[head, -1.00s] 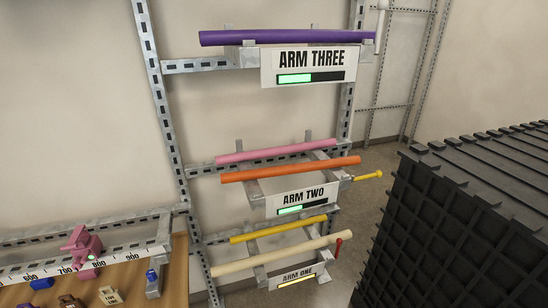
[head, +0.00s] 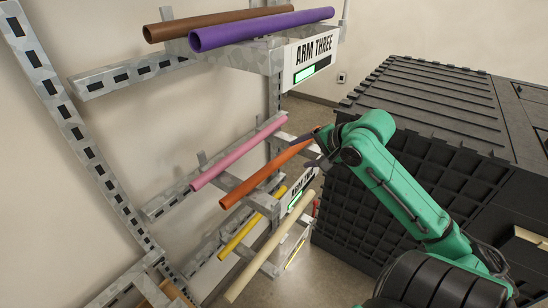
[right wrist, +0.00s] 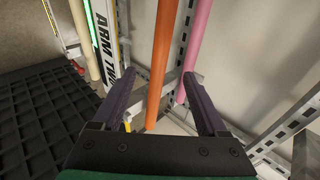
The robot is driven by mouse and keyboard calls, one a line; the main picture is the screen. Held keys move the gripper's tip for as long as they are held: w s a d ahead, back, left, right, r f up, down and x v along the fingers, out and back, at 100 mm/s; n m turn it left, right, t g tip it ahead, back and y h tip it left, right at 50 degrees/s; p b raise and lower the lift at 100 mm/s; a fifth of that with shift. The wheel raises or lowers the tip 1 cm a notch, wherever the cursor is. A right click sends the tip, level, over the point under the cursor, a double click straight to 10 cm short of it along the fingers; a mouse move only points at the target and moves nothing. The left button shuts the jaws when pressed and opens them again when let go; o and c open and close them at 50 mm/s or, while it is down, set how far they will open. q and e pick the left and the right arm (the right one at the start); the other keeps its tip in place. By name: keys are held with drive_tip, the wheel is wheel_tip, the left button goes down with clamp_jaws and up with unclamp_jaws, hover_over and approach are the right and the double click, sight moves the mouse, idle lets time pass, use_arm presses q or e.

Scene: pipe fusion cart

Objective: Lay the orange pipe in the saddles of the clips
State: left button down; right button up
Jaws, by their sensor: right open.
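The orange pipe (head: 264,172) lies on the rack arm marked ARM TWO, in front of the pink pipe (head: 238,152). My right gripper (head: 322,148) is at the far end of the orange pipe in the head view. In the right wrist view the orange pipe (right wrist: 162,62) runs between the two open purple fingers of my right gripper (right wrist: 152,92). The pink pipe (right wrist: 196,50) passes near the other finger's tip. Whether a finger touches the orange pipe cannot be told. The clips with saddles are not in view, nor is my left gripper.
Purple (head: 262,28) and brown (head: 218,24) pipes lie on the upper arm, marked ARM THREE. Yellow (head: 238,237) and cream (head: 270,245) pipes lie below. A large black ribbed crate (head: 425,100) stands right of the rack, under my right arm.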

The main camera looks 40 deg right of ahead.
sight(283, 159)
drive_tip(key=x, duration=0.3)
drive_tip(key=p+x, duration=0.1)
drive_tip(key=x, duration=0.2)
drive_tip(key=p+x, duration=0.1)
drive_tip(key=x, duration=0.2)
drive_tip(key=shift+w+a+r, duration=0.1)
drive_tip(key=shift+w+a, duration=0.1)
drive_tip(key=shift+a, duration=0.1)
drive_tip(key=shift+w+d+f, duration=0.1)
drive_tip(key=shift+d+f, duration=0.3)
drive_tip(key=shift+f, duration=0.05)
drive_tip(key=c, duration=0.3)
drive_tip(key=shift+a+r, duration=0.1)
drive_tip(key=shift+a, duration=0.1)
clamp_jaws()
use_arm(q)
drive_tip(key=r, duration=0.2)
drive_tip(key=shift+w+d+r, duration=0.15)
drive_tip(key=shift+w+r, duration=0.15)
